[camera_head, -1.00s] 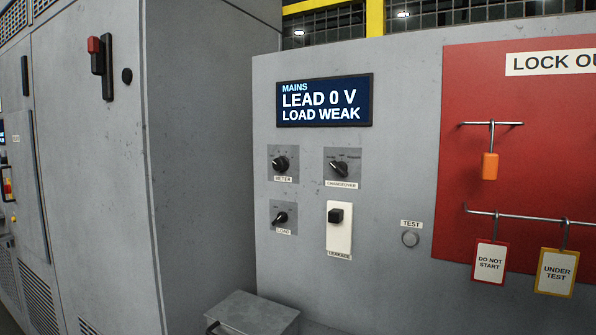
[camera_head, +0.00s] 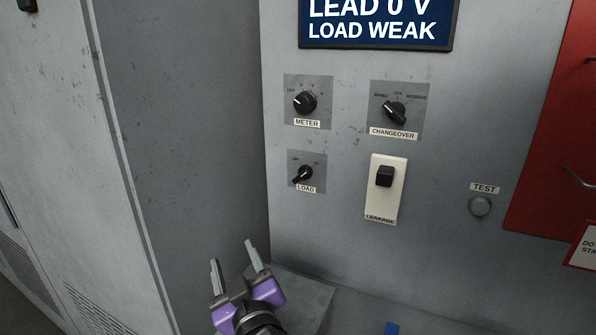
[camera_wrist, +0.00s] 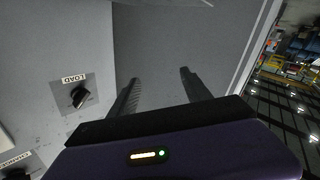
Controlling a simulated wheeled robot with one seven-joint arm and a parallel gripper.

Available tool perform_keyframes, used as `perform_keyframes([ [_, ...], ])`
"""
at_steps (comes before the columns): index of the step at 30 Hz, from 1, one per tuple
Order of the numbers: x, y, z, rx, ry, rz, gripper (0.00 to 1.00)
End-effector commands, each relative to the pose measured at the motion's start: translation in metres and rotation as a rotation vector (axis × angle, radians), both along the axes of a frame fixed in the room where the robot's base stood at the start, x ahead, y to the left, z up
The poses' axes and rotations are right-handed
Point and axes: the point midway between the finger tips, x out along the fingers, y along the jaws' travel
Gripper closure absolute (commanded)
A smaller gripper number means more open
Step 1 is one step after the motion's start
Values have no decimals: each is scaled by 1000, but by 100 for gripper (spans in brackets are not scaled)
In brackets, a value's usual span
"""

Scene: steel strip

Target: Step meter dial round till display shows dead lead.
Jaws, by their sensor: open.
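The meter dial (camera_head: 305,102) is a black rotary knob on a grey plate labelled METER, at the upper left of the panel in the head view. The display (camera_head: 376,20) above it is cut off at the top; it reads LEAD 0 V, LOAD WEAK. My gripper (camera_head: 235,259), with a purple body and two grey fingers, is open and empty, below and left of the meter dial and apart from the panel. In the wrist view its fingers (camera_wrist: 158,86) are spread with nothing between them. The meter dial is not seen there.
The load knob (camera_head: 303,174) sits below the meter dial and shows in the wrist view (camera_wrist: 79,96). The changeover knob (camera_head: 396,113), the black leakage switch (camera_head: 384,176) and the test button (camera_head: 480,206) are to the right. A grey cabinet (camera_head: 180,130) stands left. A grey box (camera_head: 312,290) lies below.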

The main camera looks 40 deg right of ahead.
Motion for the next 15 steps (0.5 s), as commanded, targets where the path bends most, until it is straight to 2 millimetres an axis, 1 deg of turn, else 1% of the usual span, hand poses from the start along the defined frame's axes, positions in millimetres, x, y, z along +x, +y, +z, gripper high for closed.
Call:
perform_keyframes([
  [1,12,-9,23,-2,-13,-52,43],
  [2,17,-16,33,-2,-16,-86,43],
  [3,23,-25,49,3,-23,-135,43],
  [5,30,-39,75,12,-36,-218,43],
  [6,33,-49,93,22,-48,-274,43],
  [7,35,-56,107,31,-56,-318,43],
  [10,33,-77,154,74,-99,-462,43],
  [12,27,-89,184,110,-131,-557,43],
  [15,15,-101,220,165,-176,-672,43],
])
